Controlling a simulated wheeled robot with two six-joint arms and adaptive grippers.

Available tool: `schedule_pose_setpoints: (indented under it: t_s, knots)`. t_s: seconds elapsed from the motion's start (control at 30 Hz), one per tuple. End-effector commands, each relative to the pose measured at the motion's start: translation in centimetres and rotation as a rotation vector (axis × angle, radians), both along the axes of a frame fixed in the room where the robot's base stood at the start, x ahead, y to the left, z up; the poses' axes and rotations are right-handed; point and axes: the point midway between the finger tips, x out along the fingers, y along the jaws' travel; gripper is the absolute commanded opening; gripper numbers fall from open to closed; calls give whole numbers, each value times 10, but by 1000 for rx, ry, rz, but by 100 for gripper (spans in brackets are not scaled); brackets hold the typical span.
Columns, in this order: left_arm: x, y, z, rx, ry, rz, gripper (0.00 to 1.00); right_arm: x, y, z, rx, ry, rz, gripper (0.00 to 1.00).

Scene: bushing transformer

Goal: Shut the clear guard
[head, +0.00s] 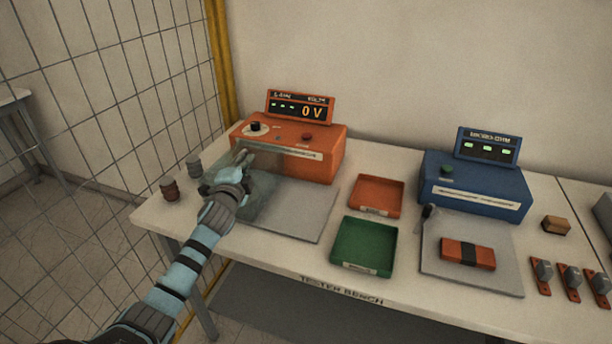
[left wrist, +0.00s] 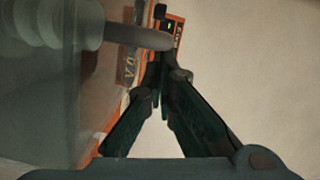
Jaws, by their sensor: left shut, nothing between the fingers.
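The clear guard (head: 262,205) is a see-through greenish panel or box at the left side of the grey plate, in front of the orange tester (head: 325,150). My left gripper (head: 243,158) is beside its upper part, shut and empty, and my wrist hides some of the guard. In the left wrist view, the closed fingertips (left wrist: 166,76) point toward the orange tester's front. The clear guard (left wrist: 70,130) fills the left of that view, with a ribbed grey shape behind it. I cannot tell whether the fingers touch the guard. My right gripper is not in view.
The grey plate (head: 305,212) is bare on its right. An orange tray (head: 376,196) and a green tray (head: 364,246) lie to its right, then a blue tester (head: 475,185). Brown (head: 170,189) and grey (head: 194,166) parts stand at the bench's left end. A mesh fence (head: 100,90) is at left.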

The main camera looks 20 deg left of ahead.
Motion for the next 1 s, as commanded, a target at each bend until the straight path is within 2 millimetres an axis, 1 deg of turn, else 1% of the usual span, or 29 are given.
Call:
schedule_pose_setpoints:
  t_s: [0.23,0.33,0.43,0.53,0.57,0.6,0.7,0.8,0.9,1.0]
  knots:
    - [0,0,0,2,2,2,0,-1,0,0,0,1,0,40]
    - [0,-6,2,1,1,0,0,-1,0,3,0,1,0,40]
    - [2,-20,6,0,1,-1,0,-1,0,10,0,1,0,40]
    - [4,-43,12,-2,-1,-4,0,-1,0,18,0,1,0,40]
    - [-3,-46,10,1,2,-2,0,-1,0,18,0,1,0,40]
    - [-17,-49,10,5,3,-3,0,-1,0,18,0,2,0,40]
    - [-48,-60,11,4,2,-4,0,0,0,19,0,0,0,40]
    - [-71,-68,12,3,2,-3,0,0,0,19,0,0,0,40]
    - [-85,-73,12,3,2,-1,0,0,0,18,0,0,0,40]
    - [-91,-75,13,3,1,-1,0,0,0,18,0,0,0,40]
